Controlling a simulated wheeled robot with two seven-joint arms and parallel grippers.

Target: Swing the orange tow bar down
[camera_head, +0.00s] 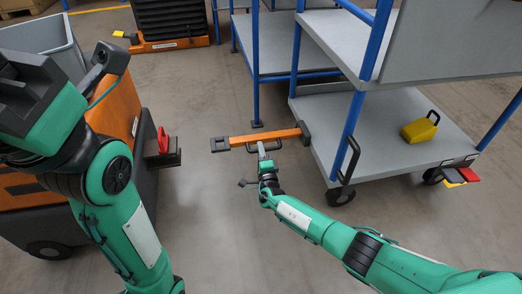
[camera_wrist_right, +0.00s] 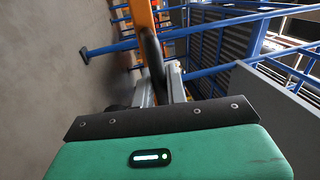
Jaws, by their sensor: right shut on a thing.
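The orange tow bar (camera_head: 272,137) extends left from the lower front edge of the grey cart (camera_head: 375,130), roughly level as far as I can tell. Its left end has a dark eye block, and its right end a dark bracket by the cart. A black handle (camera_head: 280,146) sits along its near side. My right gripper (camera_head: 263,149) is shut on this handle. In the right wrist view the handle (camera_wrist_right: 153,55) runs between the fingers (camera_wrist_right: 160,88), with the orange bar (camera_wrist_right: 143,18) beyond. My left arm shows at the left, but its fingertips are not visible.
An orange tug (camera_head: 118,105) with a red-pinned coupling (camera_head: 162,140) stands at the left, apart from the bar. A yellow block (camera_head: 420,127) lies on the cart deck. A blue-framed shelf cart (camera_head: 275,45) stands behind. Floor between tug and cart is clear.

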